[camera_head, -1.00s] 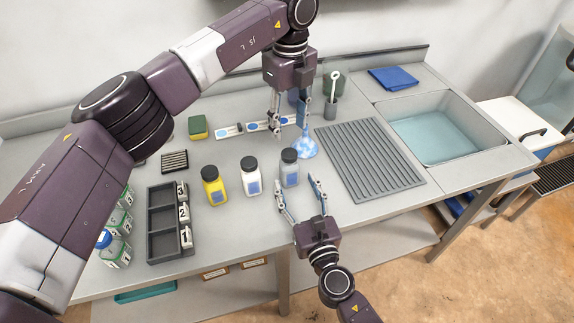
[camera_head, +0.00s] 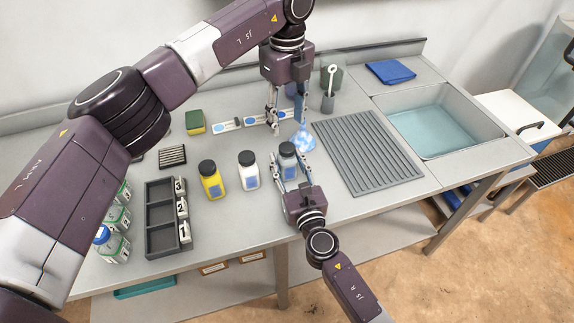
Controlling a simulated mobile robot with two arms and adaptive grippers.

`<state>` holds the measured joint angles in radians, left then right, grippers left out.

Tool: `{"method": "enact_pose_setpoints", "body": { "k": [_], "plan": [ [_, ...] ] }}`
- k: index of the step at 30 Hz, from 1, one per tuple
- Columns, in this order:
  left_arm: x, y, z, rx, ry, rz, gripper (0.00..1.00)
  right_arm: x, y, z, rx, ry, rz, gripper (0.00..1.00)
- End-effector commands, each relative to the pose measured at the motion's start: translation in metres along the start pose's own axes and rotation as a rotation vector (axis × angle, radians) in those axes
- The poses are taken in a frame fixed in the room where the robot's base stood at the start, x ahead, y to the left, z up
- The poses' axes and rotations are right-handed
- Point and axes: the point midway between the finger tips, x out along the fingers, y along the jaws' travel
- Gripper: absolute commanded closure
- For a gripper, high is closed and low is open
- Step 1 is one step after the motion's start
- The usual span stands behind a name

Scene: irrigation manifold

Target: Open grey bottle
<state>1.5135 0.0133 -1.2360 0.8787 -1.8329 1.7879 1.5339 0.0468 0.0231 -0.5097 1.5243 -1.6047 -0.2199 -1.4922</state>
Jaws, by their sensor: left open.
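The grey bottle (camera_head: 288,163) with a black cap stands upright near the front of the counter. My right gripper (camera_head: 290,163) reaches in from the front with one finger on each side of the bottle's body. I cannot tell whether the fingers press on it. My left gripper (camera_head: 288,125) is open and empty, pointing down above and behind the bottle, apart from its cap.
A white bottle (camera_head: 248,171) and a yellow bottle (camera_head: 212,180) stand left of the grey one. A blue-white flask (camera_head: 303,141) is close behind it. A ribbed drain mat (camera_head: 368,152) lies right, and a numbered rack (camera_head: 158,217) left.

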Motion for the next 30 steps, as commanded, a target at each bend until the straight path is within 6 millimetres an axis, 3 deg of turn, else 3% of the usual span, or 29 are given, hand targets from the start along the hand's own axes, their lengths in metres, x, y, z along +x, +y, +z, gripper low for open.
{"method": "enact_pose_setpoints", "body": {
  "k": [1, 10, 15, 20, 30],
  "plan": [
    [0.0, 0.0, 0.0, 0.0, 0.0, 0.0, 0.56, 0.0, 0.0, 0.0, 0.0, 0.0, 0.0, 0.68],
    [0.0, 0.0, 0.0, 0.0, 0.0, 0.0, 0.56, 0.0, 0.0, 0.0, 0.0, 0.0, 0.0, 1.0],
    [0.0, 0.0, 0.0, 0.004, -0.001, -0.001, 0.5, 0.0, 0.0, 0.0, 0.0, 0.0, 0.0, 1.0],
    [-0.001, 0.002, 0.0, 0.091, -0.017, -0.022, 0.5, 0.0, 0.0, 0.0, 0.0, 0.0, 0.0, 1.0],
    [-0.015, 0.021, -0.008, 0.638, -0.168, -0.145, 0.5, 0.0, 0.0, 0.0, 0.0, 0.0, 0.0, 1.0]
  ]
}}
